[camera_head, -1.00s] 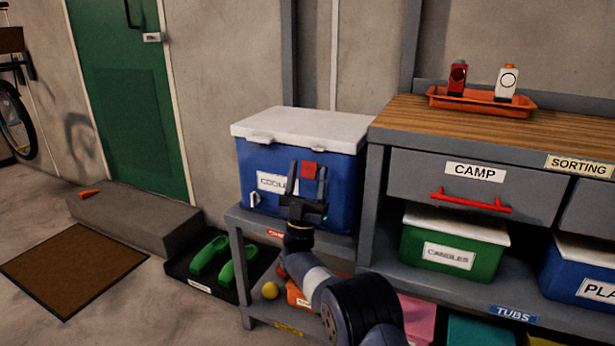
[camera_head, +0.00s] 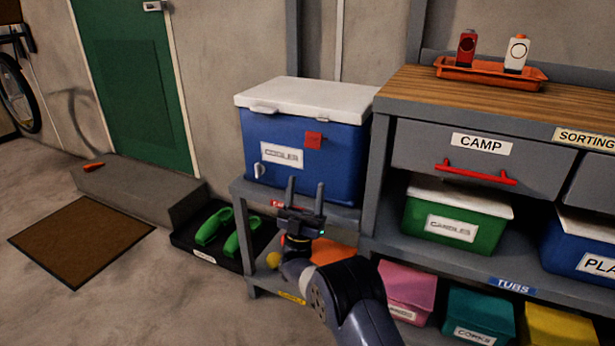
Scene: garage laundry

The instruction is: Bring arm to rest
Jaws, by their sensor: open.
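My gripper (camera_head: 304,201) is open, its two dark fingers pointing up and nothing between them. It is in front of the low grey shelf (camera_head: 240,191) that bears the blue cooler (camera_head: 340,160). My arm comes up from the bottom of the view, bent, and hides part of the lower shelf.
The workbench (camera_head: 430,95) with its grey CAMP drawer (camera_head: 410,155) stands at right, holding an orange tray (camera_head: 450,72). Below are a green tub (camera_head: 425,207) and several coloured bins. Green shoes (camera_head: 215,225) lie on a black tray. Open floor (camera_head: 150,300) is at left.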

